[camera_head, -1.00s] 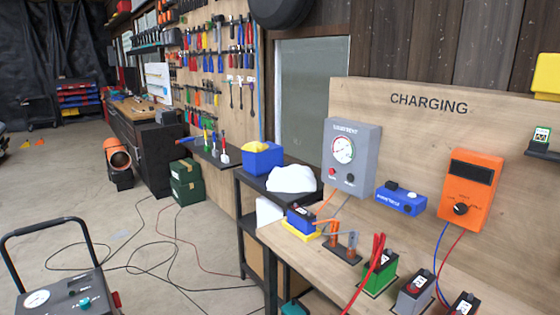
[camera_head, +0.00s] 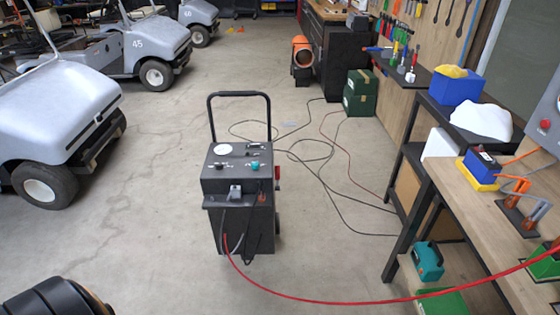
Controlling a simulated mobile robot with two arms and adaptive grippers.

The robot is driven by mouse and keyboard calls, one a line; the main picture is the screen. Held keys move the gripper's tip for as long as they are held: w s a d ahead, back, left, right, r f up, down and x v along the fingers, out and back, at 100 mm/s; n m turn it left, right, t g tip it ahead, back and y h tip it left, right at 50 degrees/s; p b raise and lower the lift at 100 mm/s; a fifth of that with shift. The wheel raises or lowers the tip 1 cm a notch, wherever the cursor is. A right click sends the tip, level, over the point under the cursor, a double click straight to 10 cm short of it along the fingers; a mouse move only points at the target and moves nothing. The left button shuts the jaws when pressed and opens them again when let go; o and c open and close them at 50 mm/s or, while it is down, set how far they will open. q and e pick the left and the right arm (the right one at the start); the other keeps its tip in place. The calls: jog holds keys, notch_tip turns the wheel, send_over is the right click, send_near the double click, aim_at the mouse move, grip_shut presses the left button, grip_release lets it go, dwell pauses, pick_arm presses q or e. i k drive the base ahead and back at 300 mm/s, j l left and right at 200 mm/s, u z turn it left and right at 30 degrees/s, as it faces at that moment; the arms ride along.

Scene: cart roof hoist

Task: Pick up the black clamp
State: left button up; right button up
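No black clamp can be made out for certain. The dark charger cart (camera_head: 238,217) stands upright on the floor at the middle, with a black loop handle, dials and knobs on top. A small grey piece (camera_head: 235,192) sits on its front ledge, and dark cables (camera_head: 245,240) hang below it; whether one ends in a black clamp is too small to tell. A red cable (camera_head: 340,301) runs from the cart's front to the green battery (camera_head: 543,264) on the bench at the right edge. Neither of my grippers can be identified in view.
White golf carts (camera_head: 55,100) stand at the left. The wooden bench (camera_head: 475,205) fills the right, with a teal case (camera_head: 428,262) on its lower shelf. Green boxes (camera_head: 360,92) stand behind. Loose cables lie behind the charger cart. Floor left of it is clear.

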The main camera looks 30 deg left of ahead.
aim_at(261, 194)
jog(key=u, duration=1.15)
jog(key=z, duration=2.05)
jog(key=u, duration=2.05)
jog(key=z, duration=0.25)
jog(key=i+j+z, duration=0.3)
jog(key=j+z, duration=0.25)
jog(key=i+j+z, duration=0.15)
jog(key=j+z, duration=0.15)
